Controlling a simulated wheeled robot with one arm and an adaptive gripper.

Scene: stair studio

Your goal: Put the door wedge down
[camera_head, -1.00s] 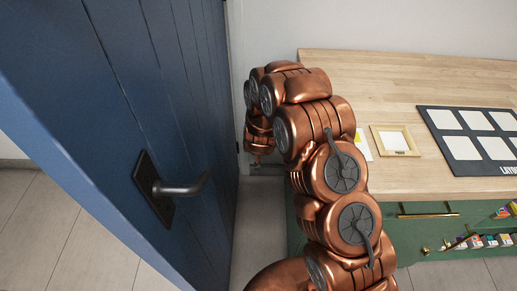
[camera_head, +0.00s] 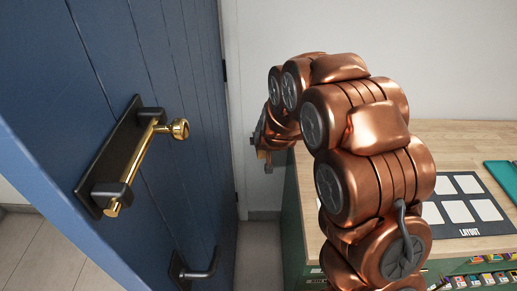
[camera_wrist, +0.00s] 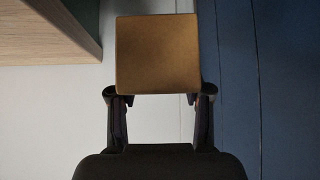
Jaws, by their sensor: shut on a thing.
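The door wedge (camera_wrist: 158,55) shows in the wrist view as a tan-brown block with a square face. My gripper (camera_wrist: 159,97) is shut on it, with one dark finger on each side. The wedge is held in the air, and the pale floor shows behind it. In the head view my gripper (camera_head: 264,158) is at the far end of my copper arm, between the blue door and the wooden desk. There the wedge is small and mostly hidden, so I cannot make out its shape.
A blue door (camera_head: 190,110) with a brass bolt (camera_head: 140,155) and a dark lever handle (camera_head: 200,270) stands on the left. A wooden-topped desk (camera_head: 450,135) with a dark layout board (camera_head: 470,231) stands on the right. A narrow strip of floor (camera_head: 258,250) lies between them.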

